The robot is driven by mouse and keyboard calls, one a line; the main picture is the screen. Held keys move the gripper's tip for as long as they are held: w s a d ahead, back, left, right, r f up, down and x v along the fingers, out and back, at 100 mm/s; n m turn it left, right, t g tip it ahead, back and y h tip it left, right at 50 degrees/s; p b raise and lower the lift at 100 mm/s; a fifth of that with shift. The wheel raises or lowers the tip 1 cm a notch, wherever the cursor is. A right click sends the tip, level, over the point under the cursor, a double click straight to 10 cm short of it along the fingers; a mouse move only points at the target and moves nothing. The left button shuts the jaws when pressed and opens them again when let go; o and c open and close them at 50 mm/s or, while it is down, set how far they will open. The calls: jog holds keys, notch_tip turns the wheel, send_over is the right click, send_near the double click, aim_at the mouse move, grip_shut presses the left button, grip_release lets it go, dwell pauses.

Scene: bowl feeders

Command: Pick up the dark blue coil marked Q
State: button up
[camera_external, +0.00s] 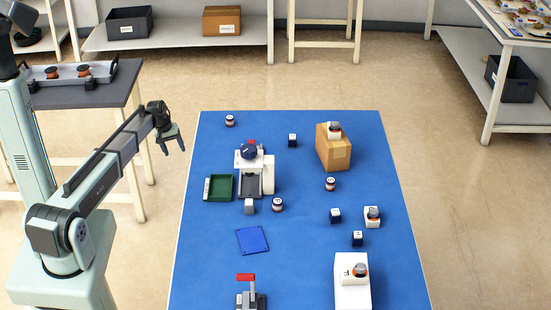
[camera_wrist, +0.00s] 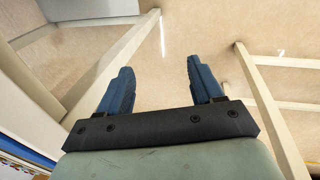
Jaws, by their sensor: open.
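Several small dark blue pieces with white marks stand on the blue table mat (camera_external: 215,265). One dark blue piece (camera_external: 292,140) is near the back middle. A second dark blue piece (camera_external: 335,216) and a third dark blue piece (camera_external: 357,238) are at the right. Their marks are too small to read, so I cannot tell which is Q. My gripper (camera_external: 174,151) is open and empty, raised left of the mat and apart from all of them. The wrist view shows its two blue fingers (camera_wrist: 160,65) spread over bare floor, with no coil in sight.
A white machine with a dark blue knob (camera_external: 248,153) and a green tray (camera_external: 219,188) stand left of centre. A cardboard box (camera_external: 336,155) and white blocks (camera_external: 352,292) stand at the right. A red-handled device (camera_external: 246,278) is at the front.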

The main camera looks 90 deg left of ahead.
jog(key=w+a+r+t, duration=0.25)
jog(key=w+r, duration=0.25)
jog(key=r, duration=0.6)
notch_tip(320, 180, up, 13)
jog(key=m+g+y, duration=0.4)
jog(key=m, duration=0.1)
send_over(230, 117)
jog(key=s+d, duration=0.2)
jog(key=d, duration=0.3)
jog(key=shift+t, duration=0.25)
jog(key=x, duration=1.3)
jog(key=shift+w+d+f, duration=0.1)
jog(key=shift+w, duration=0.15)
jog(key=shift+h, duration=0.3)
jog(key=shift+c, duration=0.4)
jog(key=c, duration=1.1)
